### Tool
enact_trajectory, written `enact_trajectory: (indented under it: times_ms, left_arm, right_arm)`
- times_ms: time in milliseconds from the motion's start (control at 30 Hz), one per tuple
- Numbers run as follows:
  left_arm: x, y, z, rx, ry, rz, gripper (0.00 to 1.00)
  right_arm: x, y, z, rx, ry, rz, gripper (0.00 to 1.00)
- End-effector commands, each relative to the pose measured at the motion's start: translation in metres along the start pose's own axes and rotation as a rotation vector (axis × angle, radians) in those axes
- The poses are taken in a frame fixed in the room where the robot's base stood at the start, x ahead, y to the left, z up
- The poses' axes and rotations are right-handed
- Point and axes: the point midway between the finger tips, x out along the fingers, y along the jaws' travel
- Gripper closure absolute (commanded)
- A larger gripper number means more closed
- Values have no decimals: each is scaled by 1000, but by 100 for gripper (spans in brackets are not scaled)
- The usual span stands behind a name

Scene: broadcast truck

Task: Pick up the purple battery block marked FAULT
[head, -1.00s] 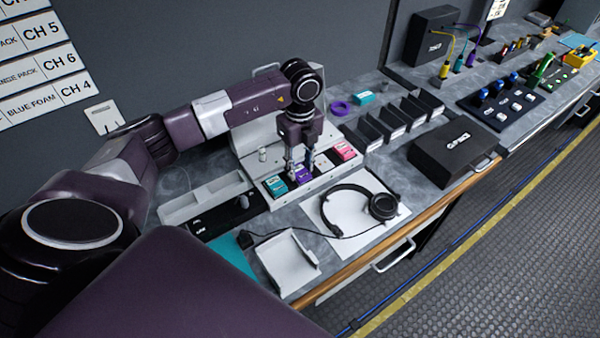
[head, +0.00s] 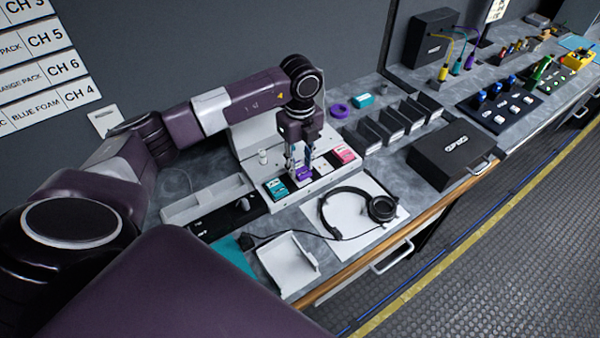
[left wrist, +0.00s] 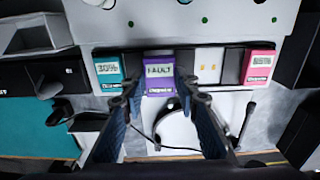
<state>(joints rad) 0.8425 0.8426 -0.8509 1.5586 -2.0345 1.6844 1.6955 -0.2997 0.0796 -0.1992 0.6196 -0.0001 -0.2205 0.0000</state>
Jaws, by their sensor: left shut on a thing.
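The purple battery block (head: 304,174) stands in the middle of the grey charger (head: 246,150), between a teal block (head: 277,189) and a pink block (head: 344,154). In the left wrist view the purple block (left wrist: 159,76) reads FAULT on its label. My left gripper (head: 303,169) points down from above and is shut on this block, one finger on each side. Its fingers hide part of the block in the head view. I cannot tell whether the block is clear of its slot. My right gripper is not in view.
Headphones (head: 381,208) lie on a white sheet in front of the charger. A grey tray (head: 287,259) is at the bench's front left. A row of black holders (head: 384,130) and a black case (head: 450,153) stand to the right. The pink block's left neighbour slot (left wrist: 209,66) is empty.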

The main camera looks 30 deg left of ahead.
Motion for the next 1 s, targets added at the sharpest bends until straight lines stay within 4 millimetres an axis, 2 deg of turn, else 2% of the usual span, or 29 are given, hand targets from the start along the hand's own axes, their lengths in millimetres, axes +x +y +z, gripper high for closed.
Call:
enact_trajectory:
  times_ms: [700, 1000]
  left_arm:
    - [-46, 0, 0, -1, 0, 0, 89]
    - [-48, 0, 0, -1, 0, 0, 89]
  right_arm:
    - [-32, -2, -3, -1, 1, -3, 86]
    - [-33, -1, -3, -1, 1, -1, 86]
